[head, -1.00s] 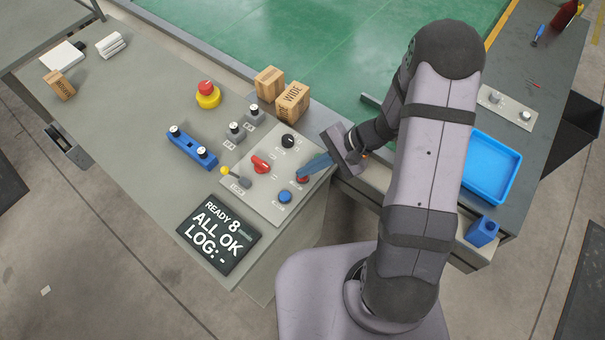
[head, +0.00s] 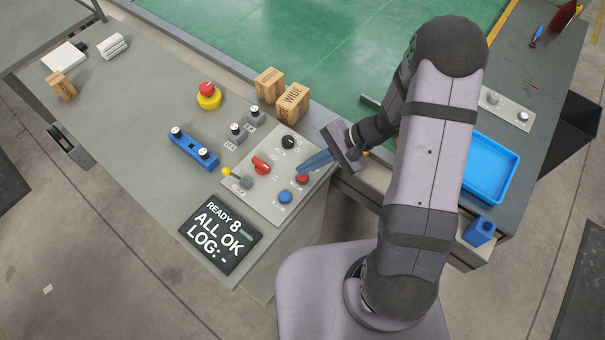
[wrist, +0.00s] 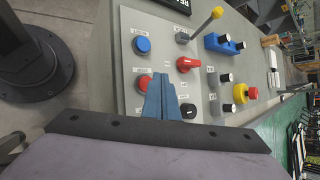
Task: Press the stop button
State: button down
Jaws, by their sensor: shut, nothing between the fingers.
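A round red push button (head: 302,178) sits on the grey control panel (head: 262,208), close to its right edge. It also shows in the wrist view (wrist: 143,83), just left of the fingertips. A red mushroom button on a yellow base (head: 208,96) stands apart, farther back on the table.
Near the fingers are a blue button (head: 285,197), a red selector (head: 261,164), a black knob (head: 288,142) and a yellow-tipped lever (head: 236,176). A display (head: 219,234) reads "READY 8, ALL OK, LOG: -". Wooden blocks (head: 292,101) stand behind the panel.

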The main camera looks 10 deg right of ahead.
aim_at(307, 177)
jog(key=shift+r+p, duration=1.55)
jog(key=shift+r, duration=0.75)
jog(key=s+d+f+n+g+h, duration=0.1)
jog(key=s+d+n+g+h, duration=0.2)
jog(key=s, duration=0.5)
jog(key=s+d+f+n+g+h, duration=0.1)
jog(key=s+d+g+h, duration=0.15)
jog(key=s+d, duration=0.35)
notch_tip(307, 177, up, 11)
jog(key=w+a+n+t+h, duration=0.1)
jog(key=n+t+h, duration=0.2)
jog(key=n+t, duration=0.2)
jog(key=shift+w+f+n+h, duration=0.2)
jog(key=shift+w+n+h, duration=0.1)
jog(key=shift+w+h, duration=0.05)
